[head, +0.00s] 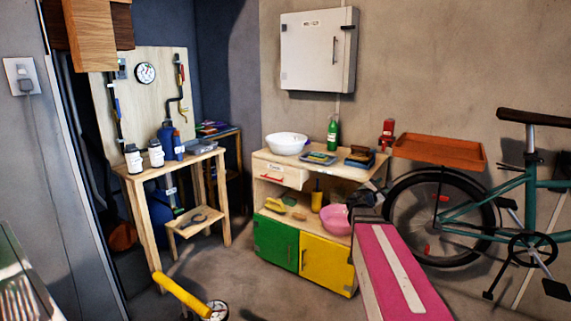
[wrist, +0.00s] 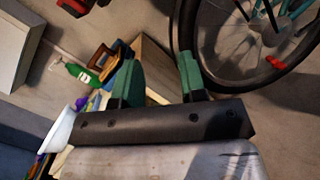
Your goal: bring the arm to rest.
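My gripper (wrist: 160,72) shows in the wrist view with its two green fingers spread apart. No object is held between them; the wooden side of the low cabinet (wrist: 152,62) and the floor show behind the gap. In the head view I cannot make out the gripper's fingers.
The low cabinet (head: 277,238) has green and yellow doors. On it are a white bowl (head: 287,144) and a green bottle (head: 333,135). A bicycle (head: 478,210) stands right, by an orange tray (head: 438,150). A wooden bench (head: 150,180) stands left. Floor shows between bench and cabinet.

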